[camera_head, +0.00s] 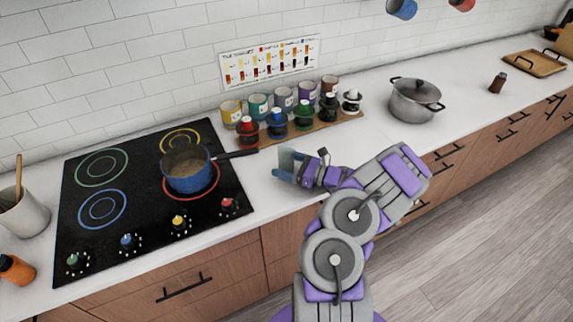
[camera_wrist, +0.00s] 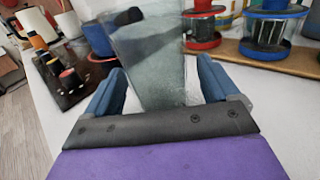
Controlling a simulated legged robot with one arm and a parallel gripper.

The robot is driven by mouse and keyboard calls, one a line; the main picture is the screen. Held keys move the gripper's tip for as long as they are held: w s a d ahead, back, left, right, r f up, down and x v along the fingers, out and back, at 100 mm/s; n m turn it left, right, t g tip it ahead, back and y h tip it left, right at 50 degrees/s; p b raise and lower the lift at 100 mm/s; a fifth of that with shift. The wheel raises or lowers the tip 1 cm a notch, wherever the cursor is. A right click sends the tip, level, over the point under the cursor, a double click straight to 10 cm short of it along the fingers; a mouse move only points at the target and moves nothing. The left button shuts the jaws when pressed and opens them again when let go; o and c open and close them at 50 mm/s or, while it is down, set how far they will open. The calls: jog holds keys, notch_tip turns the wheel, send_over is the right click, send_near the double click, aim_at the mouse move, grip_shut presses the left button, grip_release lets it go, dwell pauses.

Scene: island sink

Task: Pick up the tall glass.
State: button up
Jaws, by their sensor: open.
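The tall glass (camera_wrist: 152,62) is clear and greenish and stands between the two blue fingers of my gripper (camera_wrist: 160,88) in the wrist view. The fingers are open, one on each side of it; I cannot tell whether either touches it. In the head view the glass (camera_head: 287,160) shows as a pale upright shape on the white counter, right of the stove, partly hidden by my gripper (camera_head: 281,176). My gripper lies low over the counter and reaches to the left.
A blue pot (camera_head: 187,170) sits on the black stove (camera_head: 130,215), its handle pointing toward the glass. A wooden board (camera_head: 330,127) with several colored jars and mugs stands behind the glass. A lidded grey pot (camera_head: 414,101) stands at the right. The counter between them is clear.

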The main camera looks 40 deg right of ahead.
aim_at(286, 157)
jog(key=shift+c, duration=0.4)
jog(key=c, duration=1.1)
jog(key=shift+r, duration=0.15)
jog(key=shift+r+p, duration=0.6)
jog(key=shift+r, duration=1)
jog(key=shift+s+a+r+p, duration=0.25)
jog(key=shift+s+a+p, duration=0.35)
jog(key=shift+s+a, duration=1.25)
jog(key=shift+s+a+r+p, duration=0.25)
jog(key=shift+s+a+p, duration=0.6)
jog(key=shift+s, duration=1.65)
jog(key=shift+s+a+r+p, duration=0.3)
jog(key=shift+s+a, duration=1.45)
jog(key=shift+s, duration=0.4)
